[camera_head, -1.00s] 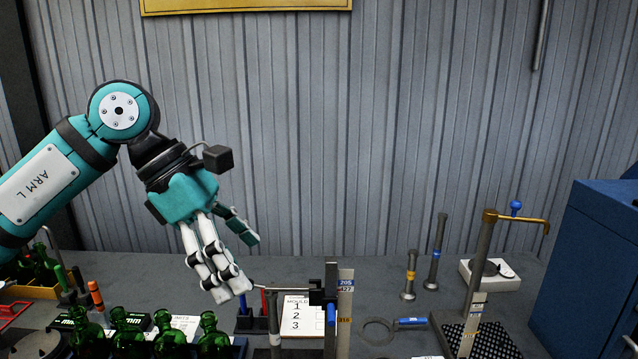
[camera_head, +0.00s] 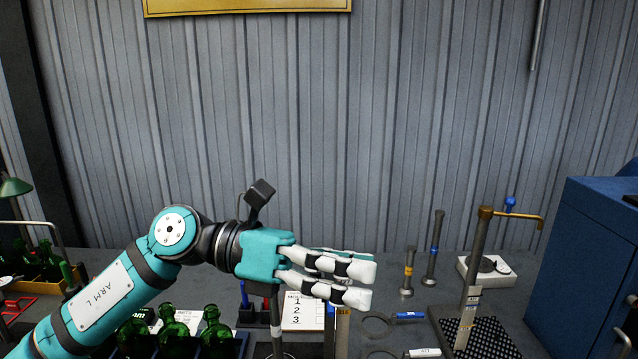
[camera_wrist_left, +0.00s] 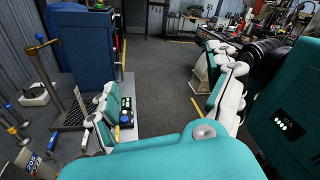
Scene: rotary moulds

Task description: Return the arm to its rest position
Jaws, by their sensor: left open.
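My left gripper (camera_head: 368,284) is in the head view, level over the bench with its fingers pointing right. Its fingers are apart and nothing is between them. My left arm (camera_head: 105,292) comes in low from the left. In the left wrist view, a teal and white finger (camera_wrist_left: 112,108) shows over the bench edge.
Green bottles (camera_head: 175,337) stand just below my left forearm. To the right are a ring with a blue handle (camera_head: 408,315), two upright rods (camera_head: 433,250), a brass-topped post (camera_head: 474,275) and a blue cabinet (camera_head: 585,265).

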